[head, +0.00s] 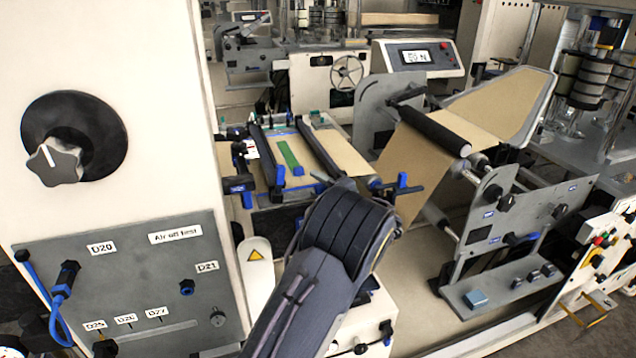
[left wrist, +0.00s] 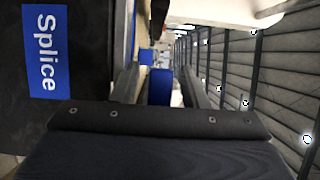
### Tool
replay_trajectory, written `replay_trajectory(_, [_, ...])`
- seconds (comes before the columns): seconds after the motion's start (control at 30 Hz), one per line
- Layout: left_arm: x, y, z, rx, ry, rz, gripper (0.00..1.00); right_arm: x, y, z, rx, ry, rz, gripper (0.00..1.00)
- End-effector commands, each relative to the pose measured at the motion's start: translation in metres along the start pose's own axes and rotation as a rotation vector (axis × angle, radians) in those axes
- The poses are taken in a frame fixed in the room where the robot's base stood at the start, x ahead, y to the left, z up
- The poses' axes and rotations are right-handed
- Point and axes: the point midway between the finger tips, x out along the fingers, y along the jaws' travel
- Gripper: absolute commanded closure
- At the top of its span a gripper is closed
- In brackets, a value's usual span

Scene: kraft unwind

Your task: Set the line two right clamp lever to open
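Two dark clamp bars cross the splice table in the head view, a left bar (head: 264,155) and a right bar (head: 318,151). A blue lever handle (head: 402,181) stands upright near the right bar's front end, just beyond my left arm. I cannot tell its exact setting. My right gripper is in neither view.
A dark panel with a blue "Splice" label (left wrist: 44,48) is close on the left in the wrist view. Kraft web (head: 410,165) runs over a dark roller (head: 435,130) to the right.

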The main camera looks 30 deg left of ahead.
Motion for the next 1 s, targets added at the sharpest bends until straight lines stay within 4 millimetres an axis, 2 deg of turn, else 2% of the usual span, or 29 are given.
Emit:
replay_trajectory(0.3, [0.0036,0.0007,0.0003,0.001,-0.001,0.001,0.61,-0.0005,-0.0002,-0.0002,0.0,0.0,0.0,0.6])
replay_trajectory(0.6, [0.0033,0.0007,0.0004,0.001,-0.001,0.001,1.0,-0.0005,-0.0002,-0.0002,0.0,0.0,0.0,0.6])
replay_trajectory(1.0, [0.0031,-0.0002,0.0004,0.02,-0.001,-0.006,1.0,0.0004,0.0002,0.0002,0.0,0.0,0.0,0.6])
